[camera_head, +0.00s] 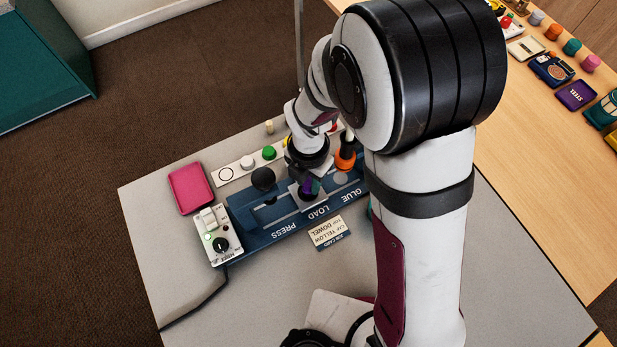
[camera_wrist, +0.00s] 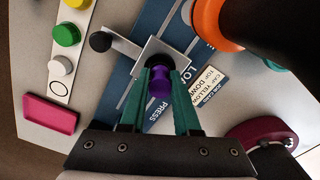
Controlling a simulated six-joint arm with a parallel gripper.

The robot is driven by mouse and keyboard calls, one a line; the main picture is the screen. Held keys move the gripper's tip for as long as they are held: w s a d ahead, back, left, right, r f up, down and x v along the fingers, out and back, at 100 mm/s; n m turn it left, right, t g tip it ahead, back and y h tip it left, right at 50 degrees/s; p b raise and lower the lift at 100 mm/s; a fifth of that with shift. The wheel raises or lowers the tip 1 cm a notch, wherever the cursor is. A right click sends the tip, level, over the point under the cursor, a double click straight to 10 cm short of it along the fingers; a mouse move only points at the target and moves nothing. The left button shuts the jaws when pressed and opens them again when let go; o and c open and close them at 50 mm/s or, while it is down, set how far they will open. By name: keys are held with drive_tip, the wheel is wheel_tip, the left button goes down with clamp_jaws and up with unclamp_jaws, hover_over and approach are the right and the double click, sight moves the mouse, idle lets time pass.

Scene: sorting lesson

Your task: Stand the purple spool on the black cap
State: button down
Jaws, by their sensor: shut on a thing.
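The purple spool (camera_wrist: 159,84) is between the two teal fingers of my gripper (camera_wrist: 161,78), which is shut on it. The black cap (camera_wrist: 158,61) shows just beyond the spool in the wrist view, on the grey metal plate (camera_wrist: 176,48). The spool overlaps the cap in this view and hides part of it. I cannot tell whether the two touch.
The blue fixture (camera_head: 240,233) is marked PRESS, LOAD and GLUE. A black ball knob (camera_head: 263,178) and an orange part (camera_head: 345,161) stand close to my gripper. Green (camera_head: 269,153) and other caps lie on a white strip. A pink tray (camera_head: 190,188), control box (camera_head: 217,235) and job card (camera_head: 329,232) lie nearby.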

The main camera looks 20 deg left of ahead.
drive_tip(key=shift+c, duration=0.8)
unclamp_jaws()
drive_tip(key=shift+r, duration=0.1)
drive_tip(key=shift+r, duration=3.4)
